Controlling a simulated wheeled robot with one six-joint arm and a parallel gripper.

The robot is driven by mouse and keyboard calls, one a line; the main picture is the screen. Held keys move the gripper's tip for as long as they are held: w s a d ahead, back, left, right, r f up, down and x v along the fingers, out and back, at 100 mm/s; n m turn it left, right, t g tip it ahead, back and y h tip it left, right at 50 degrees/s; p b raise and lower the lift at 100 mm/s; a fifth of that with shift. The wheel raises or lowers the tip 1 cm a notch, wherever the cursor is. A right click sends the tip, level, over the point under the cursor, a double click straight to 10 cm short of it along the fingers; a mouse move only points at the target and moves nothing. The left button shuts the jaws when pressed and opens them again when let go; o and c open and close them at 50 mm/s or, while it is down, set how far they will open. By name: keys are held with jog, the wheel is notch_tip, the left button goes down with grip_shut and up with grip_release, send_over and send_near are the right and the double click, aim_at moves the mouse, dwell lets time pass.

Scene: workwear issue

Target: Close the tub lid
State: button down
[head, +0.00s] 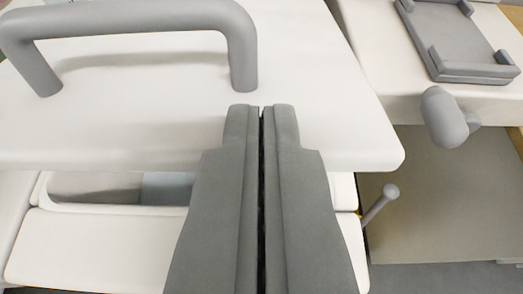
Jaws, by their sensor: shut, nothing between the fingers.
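A white panel, seemingly the tub lid (330,115), spans the upper left and middle of the head view. A thick grey bar handle (130,17) stands on it. Below its near edge, a white tub (100,235) shows a partly uncovered opening with a grey and pale blue inside. My gripper (261,108) is shut and empty, pointing away from me. Its fingertips overlap the lid's near part in the picture, right of and below the handle's right leg. I cannot tell whether they touch the lid. My fingers hide part of the lid's near edge and the tub.
A grey tray-like holder (465,35) with raised corners sits on a white surface at the upper right. A grey rounded knob (445,117) sticks out below it. A thin grey lever (378,205) rises beside the tub's right side. A flat beige area (440,200) lies at the right.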

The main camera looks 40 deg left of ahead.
jog(key=shift+s+d+f, duration=0.1)
jog(key=shift+s+f, duration=0.05)
jog(key=shift+f, duration=0.75)
jog(key=shift+s+d+f, duration=0.1)
jog(key=shift+f, duration=0.8)
jog(key=shift+s+d+f, duration=0.1)
jog(key=shift+s+f, duration=0.05)
jog(key=shift+f, duration=0.75)
jog(key=v, duration=1.7)
jog(key=shift+r, duration=0.15)
jog(key=shift+s+d, duration=0.1)
jog(key=shift+d, duration=0.1)
jog(key=w+d+m+t+h, duration=0.2)
jog(key=d+m+h, duration=0.3)
jog(key=d+h, duration=0.15)
notch_tip(320, 180, up, 8)
jog(key=d+m+t+h, duration=0.1)
jog(key=m+t, duration=0.1)
jog(key=t, duration=0.2)
jog(key=shift+w+t, duration=0.3)
jog(key=shift+w, duration=0.2)
jog(key=shift+h, duration=0.25)
